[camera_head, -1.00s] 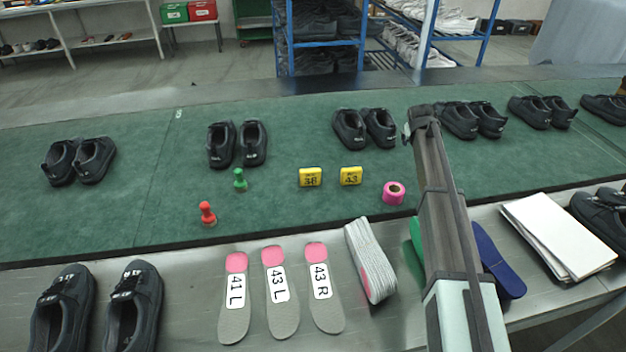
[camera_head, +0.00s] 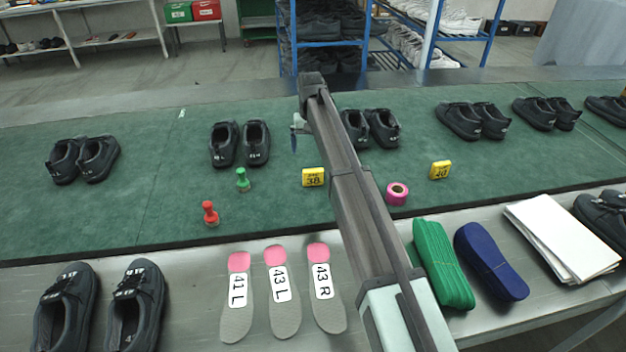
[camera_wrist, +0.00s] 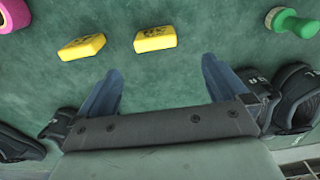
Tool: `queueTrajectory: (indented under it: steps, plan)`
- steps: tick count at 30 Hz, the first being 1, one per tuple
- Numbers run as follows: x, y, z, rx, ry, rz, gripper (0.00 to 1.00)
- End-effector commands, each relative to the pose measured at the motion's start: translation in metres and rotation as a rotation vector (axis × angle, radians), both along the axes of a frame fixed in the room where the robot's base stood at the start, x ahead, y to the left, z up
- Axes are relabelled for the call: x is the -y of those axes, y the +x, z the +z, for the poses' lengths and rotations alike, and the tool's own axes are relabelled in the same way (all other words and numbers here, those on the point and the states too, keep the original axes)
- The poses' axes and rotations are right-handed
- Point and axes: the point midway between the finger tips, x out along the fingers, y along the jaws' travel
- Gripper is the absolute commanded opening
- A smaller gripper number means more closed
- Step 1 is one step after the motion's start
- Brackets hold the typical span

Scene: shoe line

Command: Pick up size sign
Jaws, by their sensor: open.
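Yellow size signs stand on the green belt (camera_head: 150,205). In the head view, the sign marked 38 (camera_head: 313,177) is just left of my arm, and the one marked 40 (camera_head: 440,170) is to the right. The wrist view shows two signs: one (camera_wrist: 155,38) nearer the green stamp and one (camera_wrist: 82,47) nearer the pink roll. Their print is unclear there. The second is hidden behind my arm in the head view. My gripper (camera_wrist: 160,78) is open and empty, apart from both signs; in the head view, a blue finger (camera_head: 294,138) shows beyond the 38 sign.
A green stamp (camera_head: 242,180), a red stamp (camera_head: 210,213) and a pink roll (camera_head: 397,193) stand near the signs. Black shoe pairs (camera_head: 240,145) line the belt's far side. Insoles (camera_head: 281,290) and white sheets (camera_head: 560,235) lie on the front metal table.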

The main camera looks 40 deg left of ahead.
Motion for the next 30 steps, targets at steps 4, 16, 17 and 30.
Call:
queueTrajectory:
  steps: [4,16,17,30]
  plan:
    - [0.001,0.000,-0.024,0.000,-0.001,0.000,1.00]
    - [0.001,0.001,-0.074,0.002,0.001,0.000,1.00]
    - [0.001,0.001,-0.075,0.002,0.001,0.000,1.00]
    - [0.007,0.003,-0.120,0.001,0.000,0.000,1.00]
